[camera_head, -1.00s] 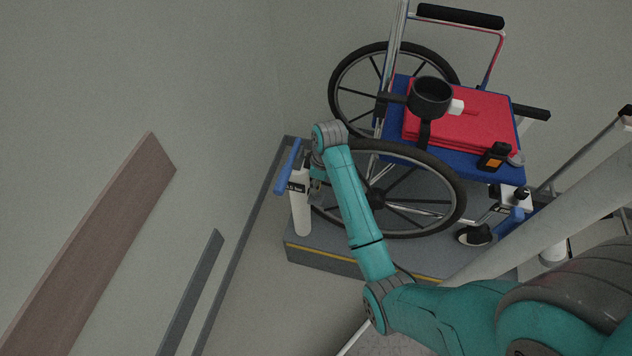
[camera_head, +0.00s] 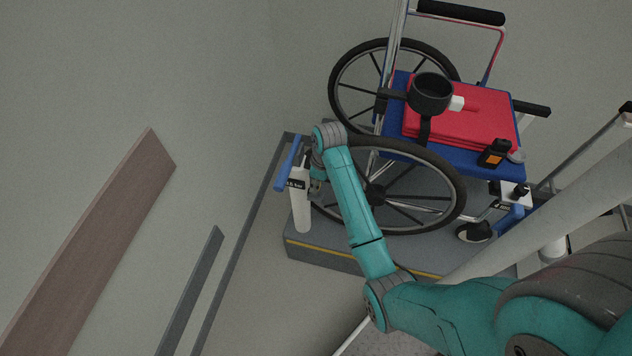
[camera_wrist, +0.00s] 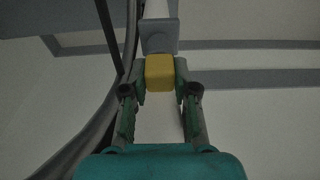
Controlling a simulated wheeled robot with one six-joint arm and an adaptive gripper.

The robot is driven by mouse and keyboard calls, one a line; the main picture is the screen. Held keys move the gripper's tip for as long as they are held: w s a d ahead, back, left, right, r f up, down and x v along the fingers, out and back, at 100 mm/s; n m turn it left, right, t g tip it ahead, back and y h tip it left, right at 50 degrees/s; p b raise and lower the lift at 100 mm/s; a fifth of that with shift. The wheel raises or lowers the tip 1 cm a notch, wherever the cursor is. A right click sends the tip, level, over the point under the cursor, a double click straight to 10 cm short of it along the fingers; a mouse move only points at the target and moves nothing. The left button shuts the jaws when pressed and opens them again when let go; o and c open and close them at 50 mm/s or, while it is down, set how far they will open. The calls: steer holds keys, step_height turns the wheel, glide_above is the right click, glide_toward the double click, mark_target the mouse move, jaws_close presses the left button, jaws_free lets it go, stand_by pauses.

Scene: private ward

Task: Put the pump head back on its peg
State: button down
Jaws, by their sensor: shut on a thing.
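In the head view, a white cylinder (camera_head: 300,208) with a black pressure label and a blue bar handle (camera_head: 288,163) stands at the left end of the grey platform; it looks like the pump. My gripper (camera_head: 316,186) is right beside it, low at the end of my arm and partly hidden. In the wrist view my gripper (camera_wrist: 160,82) is shut on a yellow block (camera_wrist: 159,72), which I take for the pump head. A grey piece (camera_wrist: 159,37) and a white shaft lie just beyond it. I cannot make out the peg.
A wheelchair (camera_head: 400,225) stands on the platform (camera_head: 325,258), its near wheel close behind my arm. A red folded cloth (camera_head: 480,130), a black cup (camera_head: 430,95) and a dark bottle (camera_head: 494,153) are at its seat. The wall (camera_head: 130,90) is left.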

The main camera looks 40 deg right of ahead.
steer(key=shift+f, duration=0.35)
steer(key=c, duration=0.8)
jaws_free()
steer(key=shift+r, duration=0.1)
steer(key=shift+s+d+r, duration=0.1)
steer(key=shift+s+r, duration=0.05)
steer(key=shift+r, duration=1.15)
steer(key=shift+s+d+r, duration=0.15)
steer(key=shift+r, duration=1.15)
steer(key=shift+s+d+r, duration=0.1)
steer(key=shift+s+r, duration=0.05)
steer(key=shift+r, duration=1.15)
